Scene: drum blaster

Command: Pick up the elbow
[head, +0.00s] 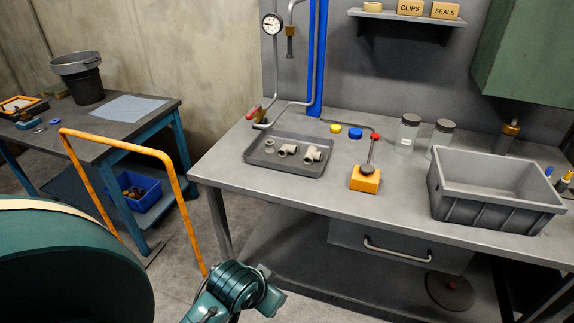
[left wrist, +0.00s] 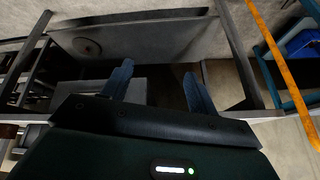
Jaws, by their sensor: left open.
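Pale grey pipe fittings lie in a shallow dark tray (head: 252,160) on the workbench. The middle one (head: 287,150) looks like the elbow, with a bend. A larger fitting (head: 312,154) to its right looks like a tee, and a small short one (head: 269,146) lies to its left. They are too small to tell apart with certainty. My left gripper (left wrist: 158,75) is open and empty in the left wrist view, with its two blue fingers apart. In the head view its arm is low, in front of the bench and below the tray. My right gripper is not seen.
On the workbench (head: 225,170), an orange block with a red-topped lever (head: 365,180) stands right of the tray. A grey bin (head: 480,212) and glass jars (head: 408,135) are farther right. An orange rail (head: 180,190) stands left of the bench. Pipes rise behind the tray.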

